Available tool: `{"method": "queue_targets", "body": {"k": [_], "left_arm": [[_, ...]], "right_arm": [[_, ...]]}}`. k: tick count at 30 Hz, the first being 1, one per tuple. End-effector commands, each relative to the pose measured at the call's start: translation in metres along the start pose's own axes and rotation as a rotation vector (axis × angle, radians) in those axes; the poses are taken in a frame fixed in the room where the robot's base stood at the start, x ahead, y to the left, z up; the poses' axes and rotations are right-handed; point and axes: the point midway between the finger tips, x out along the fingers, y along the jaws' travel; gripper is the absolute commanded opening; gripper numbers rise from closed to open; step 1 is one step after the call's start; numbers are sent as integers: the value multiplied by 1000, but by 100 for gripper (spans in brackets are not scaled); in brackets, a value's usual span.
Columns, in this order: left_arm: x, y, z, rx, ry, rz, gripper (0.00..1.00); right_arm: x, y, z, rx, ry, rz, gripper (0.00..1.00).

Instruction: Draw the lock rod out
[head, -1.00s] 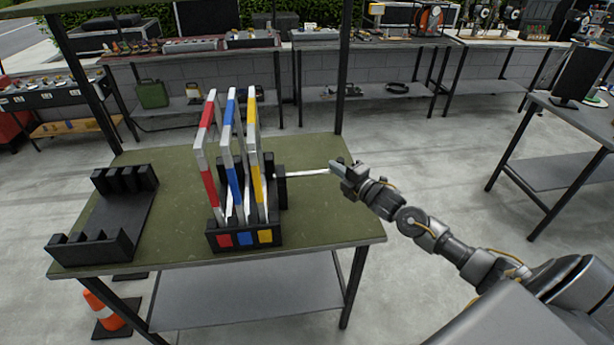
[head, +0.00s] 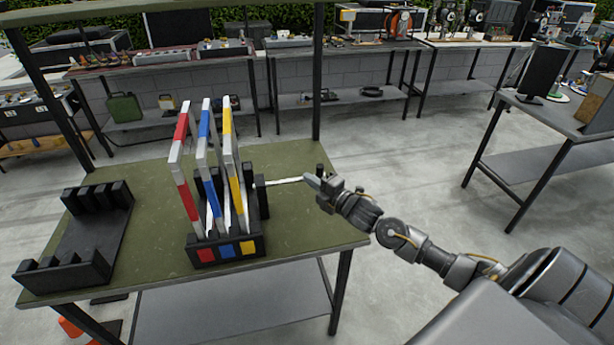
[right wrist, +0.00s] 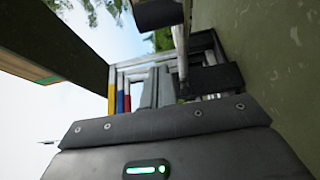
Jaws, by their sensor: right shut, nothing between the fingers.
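The rack (head: 226,250) is a black holder on the green table, with red, blue and yellow marks on its front. It holds upright frames: a red-and-white one (head: 181,165), a blue one (head: 206,160) and a yellow one (head: 232,165). The pale lock rod (head: 284,181) sticks out level from the rack's right side, past a black upright block (head: 262,197). My right gripper (head: 313,182) is shut and empty at the rod's outer end; whether it touches the rod is unclear. In the right wrist view the rod (right wrist: 182,65) runs towards the rack. My left gripper is out of view.
A black empty cradle (head: 88,240) stands on the left of the green table (head: 300,225). The table's posts rise behind. Open floor lies to the right, before another table (head: 555,120) with a monitor. Benches with equipment line the back.

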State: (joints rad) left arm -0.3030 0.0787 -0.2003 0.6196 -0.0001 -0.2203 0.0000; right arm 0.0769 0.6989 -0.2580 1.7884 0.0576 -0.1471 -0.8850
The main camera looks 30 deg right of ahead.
Motion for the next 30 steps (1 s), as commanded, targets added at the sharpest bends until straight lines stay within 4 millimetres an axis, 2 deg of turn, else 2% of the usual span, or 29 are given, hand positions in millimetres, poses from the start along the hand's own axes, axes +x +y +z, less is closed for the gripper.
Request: {"method": "queue_targets", "body": {"k": [1,6,12,18,30], "left_arm": [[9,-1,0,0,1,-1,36],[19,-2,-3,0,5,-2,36],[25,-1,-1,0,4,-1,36],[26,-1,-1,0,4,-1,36],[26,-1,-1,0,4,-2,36]], "right_arm": [[-13,-8,-1,-1,4,-5,0],[-48,-6,-1,-1,3,-4,0],[-71,-4,-1,1,3,-2,0],[-78,-2,-1,1,3,-1,0],[-78,-2,-1,1,2,-1,0]]}}
